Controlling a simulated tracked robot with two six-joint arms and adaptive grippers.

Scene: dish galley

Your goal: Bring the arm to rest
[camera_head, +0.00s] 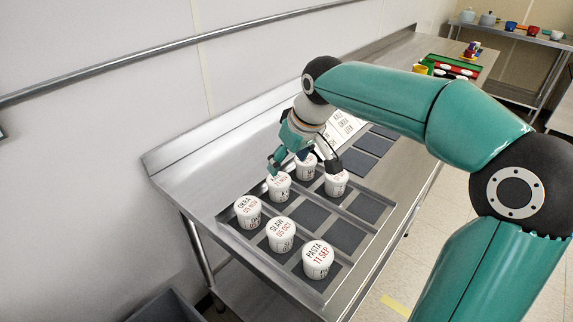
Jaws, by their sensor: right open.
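My right arm comes in from the right and reaches over the steel counter. Its gripper (304,163) is open, pointing down, with one finger by a white lidded tub (279,190) and the other by a tub (336,186) on the right. A third tub (306,171) stands between or behind the fingers; I cannot tell whether any finger touches a tub. Nearer stand tubs labelled OKRA (248,213), SLAW (281,238) and PASTA (318,262). My left gripper is not in view.
The tubs stand in a tray with dark square cells (303,214), some empty. A white printed card (345,127) lies behind the gripper. Colourful items in a green tray (450,66) are at the counter's far end. A wall runs along the left.

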